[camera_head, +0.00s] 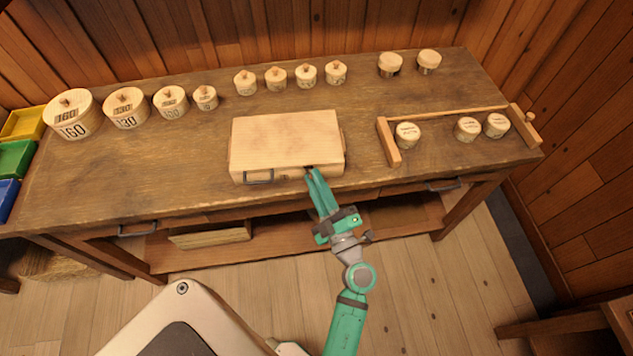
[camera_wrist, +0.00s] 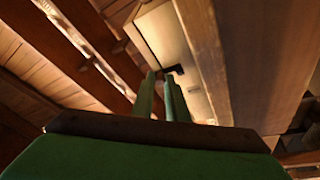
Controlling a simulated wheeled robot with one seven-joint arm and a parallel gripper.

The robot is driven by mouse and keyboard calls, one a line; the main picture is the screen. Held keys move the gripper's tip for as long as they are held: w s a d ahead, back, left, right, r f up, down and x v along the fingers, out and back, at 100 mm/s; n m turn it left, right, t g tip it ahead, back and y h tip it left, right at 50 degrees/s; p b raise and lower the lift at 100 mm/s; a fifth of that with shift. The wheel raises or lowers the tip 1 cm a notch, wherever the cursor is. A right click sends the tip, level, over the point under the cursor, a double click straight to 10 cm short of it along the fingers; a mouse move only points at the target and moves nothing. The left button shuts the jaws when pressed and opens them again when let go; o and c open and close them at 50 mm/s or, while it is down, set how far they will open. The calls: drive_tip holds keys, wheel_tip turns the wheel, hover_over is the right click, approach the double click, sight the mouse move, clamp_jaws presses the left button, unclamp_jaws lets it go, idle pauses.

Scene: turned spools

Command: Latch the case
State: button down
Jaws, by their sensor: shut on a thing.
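The case (camera_head: 287,141) is a pale wooden box with its lid down, near the front edge of the workbench. A dark handle (camera_head: 258,177) is on the left of its front face. My gripper (camera_head: 311,174) is at the right part of that front face, its teal fingers shut on a small dark latch. In the wrist view the fingers (camera_wrist: 163,85) come together at the dark latch (camera_wrist: 175,70) on the pale case front (camera_wrist: 165,35). The fingertips hide most of the latch, so I cannot tell whether it is fastened.
Several lidded round boxes (camera_head: 126,108) stand along the back of the workbench (camera_head: 190,150). A wooden rack (camera_head: 389,142) with round pieces stands to the right. Coloured bins (camera_head: 16,158) are at the far left. Bench top left of the case is clear.

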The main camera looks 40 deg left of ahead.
idle(0.3)
drive_tip(key=c, duration=1.7)
unclamp_jaws()
drive_tip(key=shift+c, duration=0.2)
drive_tip(key=v, duration=1.1)
drive_tip(key=shift+a, duration=0.1)
drive_tip(key=s+d+r+m+t+h, duration=0.1)
drive_tip(key=s+d+m+t+h, duration=0.35)
drive_tip(key=d+m, duration=0.25)
drive_tip(key=s+d+r+m+t+h, duration=0.1)
drive_tip(key=s+d+m+t+h, duration=0.2)
drive_tip(key=d+m+t+h, duration=0.3)
drive_tip(key=s+d+f+m+g+h, duration=0.3)
drive_tip(key=s+d+m+h, duration=0.3)
drive_tip(key=m, duration=0.5)
drive_tip(key=s+g+h, duration=0.1)
drive_tip(key=s+h, duration=0.1)
drive_tip(key=s, duration=0.1)
drive_tip(key=shift+d, duration=0.15)
